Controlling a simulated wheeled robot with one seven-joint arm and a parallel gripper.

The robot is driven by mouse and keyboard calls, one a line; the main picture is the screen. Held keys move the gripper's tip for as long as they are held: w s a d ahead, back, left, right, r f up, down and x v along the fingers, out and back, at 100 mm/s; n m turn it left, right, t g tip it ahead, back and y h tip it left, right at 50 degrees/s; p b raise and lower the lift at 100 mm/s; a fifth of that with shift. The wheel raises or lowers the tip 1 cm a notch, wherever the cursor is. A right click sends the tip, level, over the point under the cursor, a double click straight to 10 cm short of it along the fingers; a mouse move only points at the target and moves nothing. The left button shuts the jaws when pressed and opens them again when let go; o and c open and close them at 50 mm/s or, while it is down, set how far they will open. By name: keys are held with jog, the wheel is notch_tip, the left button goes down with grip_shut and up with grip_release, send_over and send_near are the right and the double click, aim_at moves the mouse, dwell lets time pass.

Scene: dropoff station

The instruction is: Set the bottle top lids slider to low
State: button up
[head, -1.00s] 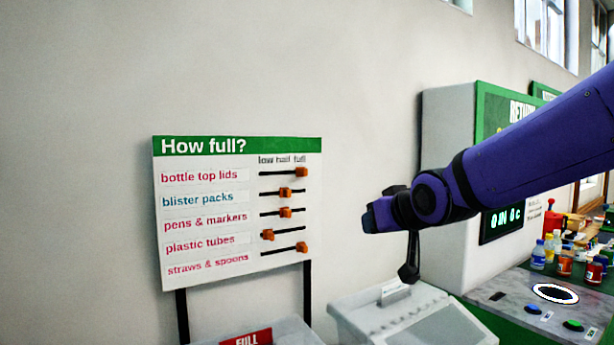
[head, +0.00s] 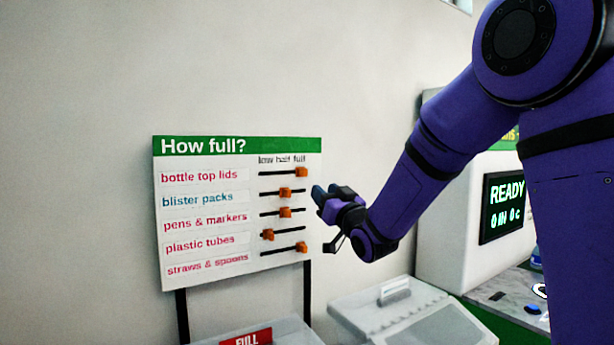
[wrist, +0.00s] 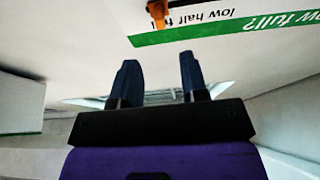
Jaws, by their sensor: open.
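The "How full?" board (head: 200,272) has several slider rows under low, half and full. The bottle top lids slider (head: 302,172), an orange knob on the top track, stands at the right end, under full. My gripper (head: 318,193) is just right of the board, a little below and right of that knob, with its fingers toward the board. In the wrist view my gripper (wrist: 155,75) is open and empty, with its two dark fingers apart. An orange knob (wrist: 158,12) shows at the top edge there, beyond the fingertips and beside the "low half full" lettering.
Other orange knobs sit on the lower tracks: blister packs (head: 285,192), pens & markers (head: 286,212), plastic tubes (head: 267,235) and straws & spoons (head: 302,247). Grey bins stand below, one with a red FULL sign (head: 247,338). A machine with a READY screen (head: 503,207) stands right.

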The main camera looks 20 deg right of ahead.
aim_at(306, 174)
jog(key=x, duration=0.9)
jog(key=shift+w+r, duration=0.1)
jog(key=shift+w, duration=0.25)
jog(key=shift+a, duration=0.1)
grip_shut()
